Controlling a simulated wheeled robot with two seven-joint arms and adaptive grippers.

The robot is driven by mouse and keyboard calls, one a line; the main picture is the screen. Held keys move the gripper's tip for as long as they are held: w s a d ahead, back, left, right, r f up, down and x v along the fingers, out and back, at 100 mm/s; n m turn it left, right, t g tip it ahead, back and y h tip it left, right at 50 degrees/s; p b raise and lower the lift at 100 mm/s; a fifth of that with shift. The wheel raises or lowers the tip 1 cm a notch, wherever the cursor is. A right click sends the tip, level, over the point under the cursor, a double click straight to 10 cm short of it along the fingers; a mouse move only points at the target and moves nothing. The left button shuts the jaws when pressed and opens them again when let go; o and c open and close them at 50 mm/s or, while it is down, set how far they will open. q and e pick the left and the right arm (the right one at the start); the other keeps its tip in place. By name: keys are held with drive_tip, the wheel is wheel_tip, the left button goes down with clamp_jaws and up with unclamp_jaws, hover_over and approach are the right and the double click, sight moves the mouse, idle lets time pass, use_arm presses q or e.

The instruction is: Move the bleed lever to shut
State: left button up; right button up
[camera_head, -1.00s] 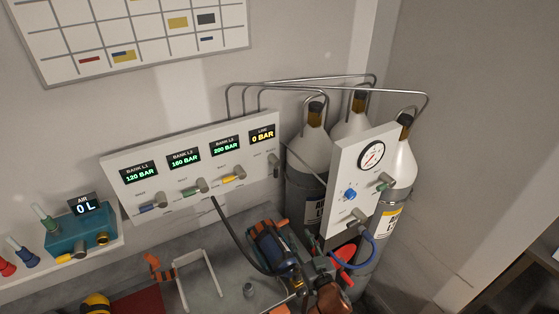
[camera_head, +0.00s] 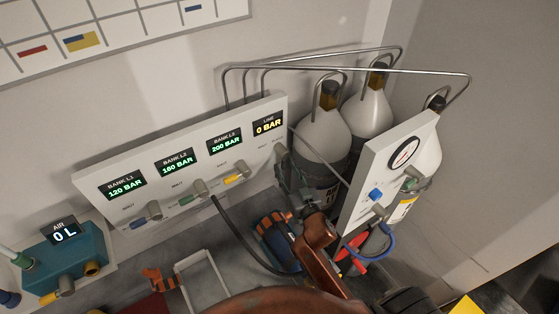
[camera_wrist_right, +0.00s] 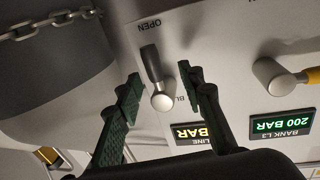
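The bleed lever (camera_wrist_right: 152,65) is on the white panel, beside the yellow LINE display. In the right wrist view it has a silver hub and a dark handle that points toward the OPEN label; a label starting "BL" is partly hidden. My right gripper (camera_wrist_right: 158,86) is open, one green-black finger on each side of the lever, with visible gaps. In the head view my right gripper (camera_head: 291,178) is at the panel's right end, just in front of the lever, which it partly hides. My left gripper is not in view.
The panel (camera_head: 90,172) carries several bank displays and other levers to the left. Gas cylinders (camera_head: 322,135) and a gauge panel (camera_head: 385,165) stand close on the right. A black hose (camera_head: 232,232) hangs below the panel. A teal air box (camera_head: 65,262) stands at the left.

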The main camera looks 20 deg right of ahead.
sight(285, 164)
drive_tip(key=shift+w+d, duration=0.25)
drive_tip(key=shift+w, duration=0.35)
drive_tip(key=shift+w+d, duration=0.2)
drive_tip(key=shift+w, duration=1.05)
drive_tip(key=c, duration=0.6)
clamp_jaws()
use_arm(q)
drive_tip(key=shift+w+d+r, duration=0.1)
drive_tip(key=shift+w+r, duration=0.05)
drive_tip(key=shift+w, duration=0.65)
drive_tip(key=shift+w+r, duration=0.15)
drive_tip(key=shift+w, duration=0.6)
